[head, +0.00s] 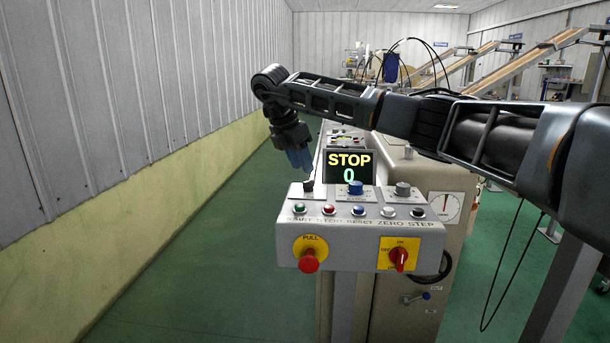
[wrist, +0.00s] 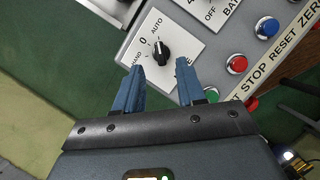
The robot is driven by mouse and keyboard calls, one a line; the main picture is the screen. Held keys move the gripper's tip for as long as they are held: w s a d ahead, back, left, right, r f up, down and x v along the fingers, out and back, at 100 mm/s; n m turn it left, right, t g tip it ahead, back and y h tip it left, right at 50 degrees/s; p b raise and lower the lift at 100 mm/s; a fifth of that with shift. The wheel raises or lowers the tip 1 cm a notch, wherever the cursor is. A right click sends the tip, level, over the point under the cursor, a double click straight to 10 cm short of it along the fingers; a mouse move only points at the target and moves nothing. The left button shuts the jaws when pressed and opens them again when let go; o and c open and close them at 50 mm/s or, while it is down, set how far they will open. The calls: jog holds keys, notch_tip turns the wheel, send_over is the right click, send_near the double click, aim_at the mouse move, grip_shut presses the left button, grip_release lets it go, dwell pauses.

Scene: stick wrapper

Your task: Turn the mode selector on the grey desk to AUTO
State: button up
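The mode selector is a black knob (wrist: 162,47) on a white plate marked HAND, 0 and AUTO, on the grey control desk (wrist: 195,75). Its white mark appears to face the 0; the mark is small. In the head view the selector (head: 308,186) sits at the desk's upper left. My gripper (wrist: 160,66) has two blue fingers, open and empty, with the knob just beyond and between the tips, apparently not touched. In the head view my gripper (head: 307,172) points down above the selector. The display (head: 349,168) reads STOP and 0.
Several push buttons line the desk front, including a red one (wrist: 236,64) right of my fingers. A blue knob (head: 355,187) and a grey knob (head: 403,188) stand right of the selector. A red PULL knob (head: 308,261) is on the front. Green floor lies free to the left.

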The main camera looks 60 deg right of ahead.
jog(key=shift+v, duration=1.3)
